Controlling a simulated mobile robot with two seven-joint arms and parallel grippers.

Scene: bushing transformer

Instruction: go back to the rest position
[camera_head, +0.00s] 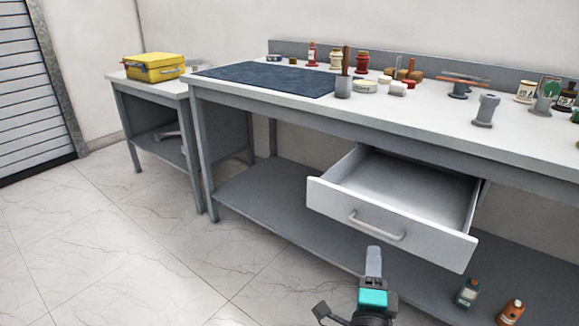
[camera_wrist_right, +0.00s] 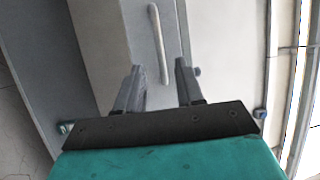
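My right gripper (camera_head: 373,262) is in front of the open drawer (camera_head: 440,244), low and a little below its handle (camera_head: 377,226), and apart from it. In the right wrist view the two fingers of my right gripper (camera_wrist_right: 160,85) stand apart with nothing between them. The drawer handle (camera_wrist_right: 158,45) shows beyond the fingertips there. The drawer is pulled out of the workbench (camera_head: 260,108) and its visible inside is empty. My left gripper is not in view.
The bench top carries a dark mat (camera_head: 265,79), a grey cup (camera_head: 343,87), jars and small tools. A yellow case (camera_head: 154,67) stands on a side table at left. Bottles (camera_head: 467,292) stand low at right. The tiled floor (camera_head: 140,240) at left is clear.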

